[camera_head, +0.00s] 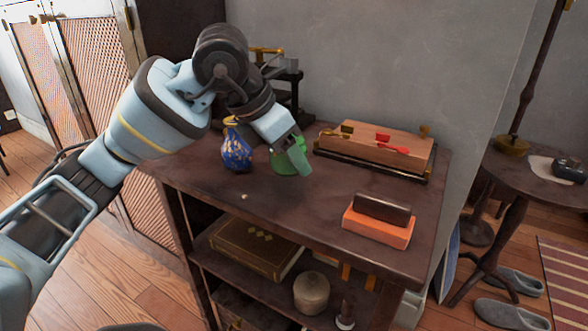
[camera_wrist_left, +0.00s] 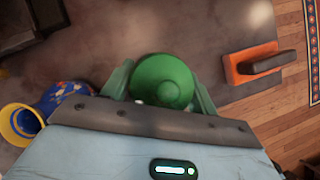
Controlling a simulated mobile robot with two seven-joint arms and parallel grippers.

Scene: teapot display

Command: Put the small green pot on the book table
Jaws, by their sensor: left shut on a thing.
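The small green pot (camera_head: 281,163) is on or just above the dark wooden cabinet top (camera_head: 325,205); I cannot tell whether it touches. My left gripper (camera_head: 293,157) comes down over it and is shut on it. In the left wrist view the round green pot (camera_wrist_left: 163,79) sits between the two green-tinted fingers (camera_wrist_left: 160,92). A round dark side table (camera_head: 520,170) at the right holds a small dark pot (camera_head: 569,169) on a pale flat item (camera_head: 541,166). I cannot tell which table is the book table. My right gripper is not in view.
A blue patterned vase (camera_head: 237,152) stands close left of the green pot. A wooden box (camera_head: 375,150) is behind right, and an orange block with a dark bar (camera_head: 377,226) is at front right. A book (camera_head: 254,248) and a lidded jar (camera_head: 311,292) are on the lower shelf.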

